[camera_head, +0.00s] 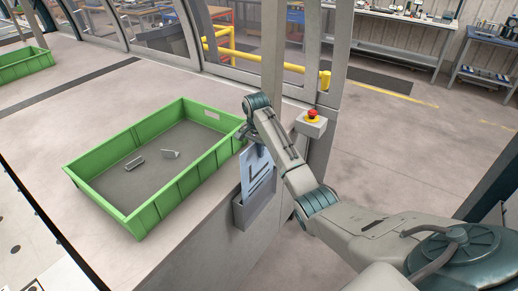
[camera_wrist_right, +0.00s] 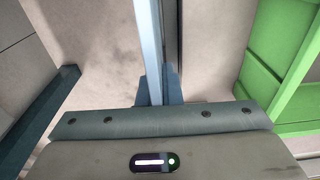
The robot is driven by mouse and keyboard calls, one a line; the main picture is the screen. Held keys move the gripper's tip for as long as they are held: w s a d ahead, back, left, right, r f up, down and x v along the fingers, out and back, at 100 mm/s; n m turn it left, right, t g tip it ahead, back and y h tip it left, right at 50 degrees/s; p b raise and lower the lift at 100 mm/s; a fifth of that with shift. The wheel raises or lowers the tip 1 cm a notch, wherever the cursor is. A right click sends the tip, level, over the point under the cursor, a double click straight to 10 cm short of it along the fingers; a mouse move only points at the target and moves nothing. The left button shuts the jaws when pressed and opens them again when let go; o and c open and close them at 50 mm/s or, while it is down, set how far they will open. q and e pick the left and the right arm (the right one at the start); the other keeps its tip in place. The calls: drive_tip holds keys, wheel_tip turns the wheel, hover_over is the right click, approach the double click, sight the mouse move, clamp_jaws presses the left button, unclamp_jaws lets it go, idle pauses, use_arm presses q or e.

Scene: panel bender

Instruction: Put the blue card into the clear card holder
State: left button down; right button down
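The blue card (camera_head: 257,172), pale blue with dark marks, stands nearly upright at the side of the bench. The card holder (camera_head: 255,209), a greyish box, is fixed to the bench's side face. The card's lower end is at the holder's mouth and seems to reach behind its front wall; how deep I cannot tell. My right gripper (camera_head: 253,141) is at the card's top edge. In the right wrist view, its fingers (camera_wrist_right: 158,88) sit on both sides of the card (camera_wrist_right: 149,45), seen edge-on, and are shut on it. My left gripper is out of view.
A red emergency button on a grey box (camera_head: 312,121) is just right of my right arm. A grey post rises behind. Another green crate (camera_head: 22,64) is far left.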

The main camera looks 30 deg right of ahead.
drive_tip(key=b, duration=0.2)
hover_over(259, 175)
drive_tip(key=shift+w+d+f, duration=0.1)
drive_tip(key=shift+f, duration=1.55)
drive_tip(key=shift+w+d+f, duration=0.1)
drive_tip(key=shift+f, duration=1.5)
drive_tip(key=shift+f+b, duration=0.95)
drive_tip(key=shift+f, duration=2)
drive_tip(key=c, duration=1.5)
unclamp_jaws()
drive_tip(key=shift+c, duration=0.2)
